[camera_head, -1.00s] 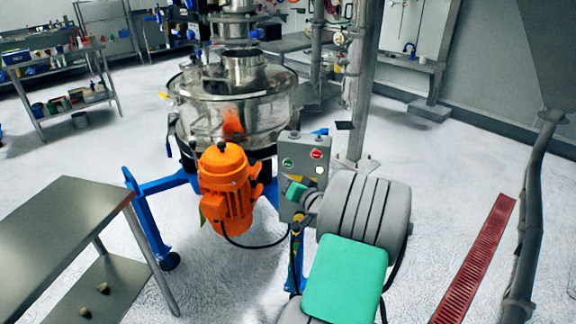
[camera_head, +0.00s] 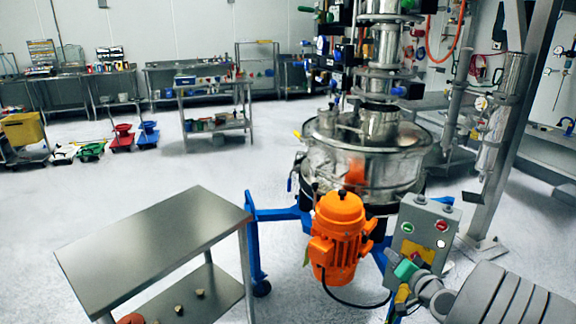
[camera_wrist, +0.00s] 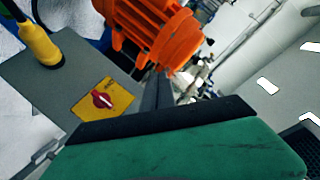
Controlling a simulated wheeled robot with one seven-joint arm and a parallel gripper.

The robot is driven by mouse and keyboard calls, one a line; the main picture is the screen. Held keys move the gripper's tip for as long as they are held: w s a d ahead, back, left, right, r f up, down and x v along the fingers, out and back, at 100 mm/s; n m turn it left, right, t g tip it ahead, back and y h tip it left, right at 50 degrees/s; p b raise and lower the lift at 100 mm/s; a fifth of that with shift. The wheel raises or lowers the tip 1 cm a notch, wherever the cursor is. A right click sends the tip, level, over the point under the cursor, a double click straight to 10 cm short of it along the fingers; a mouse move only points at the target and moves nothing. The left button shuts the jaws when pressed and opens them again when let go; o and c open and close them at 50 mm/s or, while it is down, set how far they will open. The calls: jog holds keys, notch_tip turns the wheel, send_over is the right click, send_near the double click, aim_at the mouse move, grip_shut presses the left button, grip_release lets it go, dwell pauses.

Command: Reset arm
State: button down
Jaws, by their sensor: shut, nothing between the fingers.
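My gripper (camera_head: 406,270), with its teal-green body, is at the lower right of the head view, close in front of the grey control box (camera_head: 424,229). It is shut with nothing in it. Its fingertips are hard to make out, and I cannot tell if they touch the box. In the wrist view, my green gripper body fills the bottom. A grey box face with a red rotary switch (camera_wrist: 103,99) on a yellow plate lies just beyond it. A yellow-and-black part (camera_wrist: 40,42) stands on that face. The orange motor (camera_wrist: 150,28) is above.
The steel sifter (camera_head: 365,160) on blue legs stands behind the orange motor (camera_head: 340,236). A steel table (camera_head: 155,240) is at the lower left. A grey post (camera_head: 515,130) rises at right.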

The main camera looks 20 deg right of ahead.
jog(key=s+a+f+g+y, duration=0.1)
jog(key=s+a+f+g, duration=0.15)
jog(key=f, duration=0.25)
jog(key=s+a+f+g+y, duration=0.1)
jog(key=s+a+f+g, duration=0.15)
jog(key=f, duration=0.35)
jog(key=s+a+f+g+y, duration=0.1)
jog(key=s+a+f+g, duration=0.25)
jog(key=s, duration=0.55)
jog(key=s+a+f+g+y, duration=0.1)
jog(key=s+a+f+g, duration=0.15)
jog(key=s+g, duration=0.45)
jog(key=s+a+r+n+h+p, duration=0.1)
jog(key=s+a+r, duration=0.15)
jog(key=r, duration=0.25)
jog(key=s+a+r+p, duration=0.1)
jog(key=s+a+r, duration=0.1)
jog(key=a+r, duration=0.15)
jog(key=w+a+r+n+t+p, duration=0.1)
jog(key=w+a+r+n+t, duration=0.1)
jog(key=w+a+r+n, duration=0.2)
jog(key=w+a+r+n+t+h+p, duration=0.1)
jog(key=w+a+r+n, duration=0.3)
jog(key=a+r, duration=0.6)
jog(key=shift+w+a+t, duration=0.35)
jog(key=shift+w+a, duration=0.55)
jog(key=shift+w, duration=0.1)
jog(key=shift+d, duration=0.1)
